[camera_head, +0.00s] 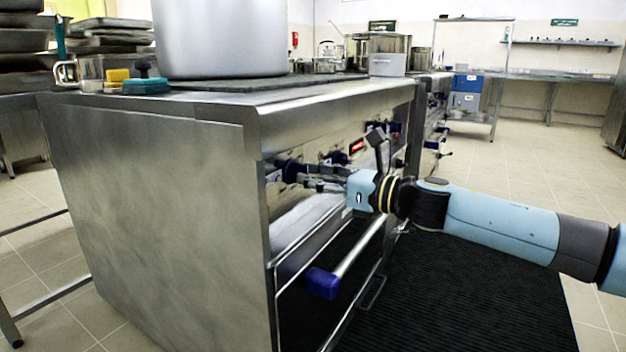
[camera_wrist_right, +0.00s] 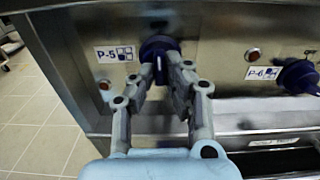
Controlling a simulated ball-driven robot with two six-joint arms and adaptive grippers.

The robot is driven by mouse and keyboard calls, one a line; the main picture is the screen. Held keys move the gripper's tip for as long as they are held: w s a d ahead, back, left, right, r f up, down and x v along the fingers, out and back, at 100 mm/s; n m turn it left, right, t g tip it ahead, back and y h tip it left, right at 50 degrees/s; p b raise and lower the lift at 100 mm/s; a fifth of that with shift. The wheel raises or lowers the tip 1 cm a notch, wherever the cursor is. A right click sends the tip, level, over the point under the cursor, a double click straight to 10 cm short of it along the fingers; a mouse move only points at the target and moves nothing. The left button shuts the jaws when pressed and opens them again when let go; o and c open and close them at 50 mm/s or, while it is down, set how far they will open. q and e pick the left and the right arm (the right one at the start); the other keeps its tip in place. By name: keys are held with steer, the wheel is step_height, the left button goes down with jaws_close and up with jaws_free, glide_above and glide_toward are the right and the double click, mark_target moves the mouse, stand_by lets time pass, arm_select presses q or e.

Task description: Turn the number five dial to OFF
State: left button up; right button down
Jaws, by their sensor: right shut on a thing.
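The number five dial is a dark blue knob (camera_wrist_right: 158,46) on the steel front panel, just right of the label P-5 (camera_wrist_right: 115,54) in the right wrist view. My right gripper (camera_wrist_right: 166,66) is shut on this dial, one finger on each side of its grip. In the head view my right gripper (camera_head: 312,181) reaches the stove's front panel from the right, and the fingers partly hide the dial. The dial's exact pointing angle cannot be read. My left gripper is not in view.
The P-6 dial (camera_wrist_right: 298,75) sits to the right, with its label (camera_wrist_right: 262,73) beside it. The oven handle (camera_head: 358,248) sticks out below my right gripper. A large pot (camera_head: 220,38) stands on the stove top. A black mat (camera_head: 470,295) covers the floor in front.

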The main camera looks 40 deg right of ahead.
steer(key=shift+f, duration=0.15)
steer(key=c, duration=1.4)
jaws_free()
